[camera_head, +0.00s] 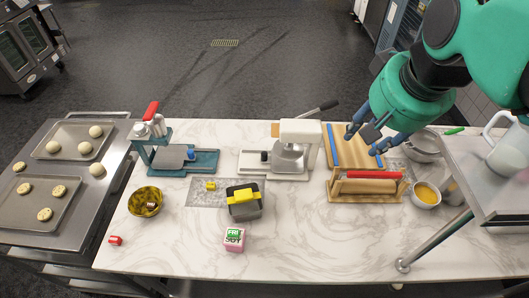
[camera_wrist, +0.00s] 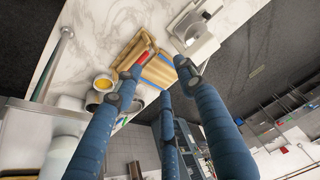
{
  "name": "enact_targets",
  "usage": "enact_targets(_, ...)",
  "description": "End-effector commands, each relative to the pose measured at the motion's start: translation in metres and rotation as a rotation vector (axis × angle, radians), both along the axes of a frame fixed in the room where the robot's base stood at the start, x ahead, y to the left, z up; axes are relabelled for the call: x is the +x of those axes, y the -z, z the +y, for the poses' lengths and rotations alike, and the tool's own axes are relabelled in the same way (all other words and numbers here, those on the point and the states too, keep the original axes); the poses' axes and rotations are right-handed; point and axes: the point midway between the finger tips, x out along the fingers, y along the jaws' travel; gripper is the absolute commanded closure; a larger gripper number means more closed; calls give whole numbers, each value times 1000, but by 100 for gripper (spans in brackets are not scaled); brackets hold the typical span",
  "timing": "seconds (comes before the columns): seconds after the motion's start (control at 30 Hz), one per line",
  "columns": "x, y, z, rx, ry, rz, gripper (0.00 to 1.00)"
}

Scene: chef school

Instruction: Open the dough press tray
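A wooden press-like device (camera_head: 365,188) with a red roller or bar stands on the right part of the counter. A flat wooden board (camera_head: 349,152) with blue strips extends behind it. It also shows in the wrist view (camera_wrist: 133,55), partly behind a finger. My gripper (camera_head: 362,142) is open and empty, fingers spread above this board; I cannot tell whether they touch it. A white press (camera_head: 300,135) with a raised dark lever stands to its left. A teal press (camera_head: 174,158) with a red-topped handle stands farther left. No label shows which is the dough press.
Bowls (camera_head: 426,195) and a raised metal shelf (camera_head: 500,185) on a post crowd the right side. A black and yellow box (camera_head: 244,201), a patterned bowl (camera_head: 145,201) and a pink box (camera_head: 234,239) stand in front.

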Motion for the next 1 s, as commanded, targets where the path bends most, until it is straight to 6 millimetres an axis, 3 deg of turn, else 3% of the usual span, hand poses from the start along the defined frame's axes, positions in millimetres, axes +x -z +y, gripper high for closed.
enact_targets(0.2, 56, -20, 22, 21, 24, 67, 60)
enact_targets(0.43, 114, -30, 50, 37, 57, 136, 60)
enact_targets(0.77, 195, -25, 99, 45, 105, 233, 60)
enact_targets(1.0, 250, -7, 140, 41, 143, 302, 60)
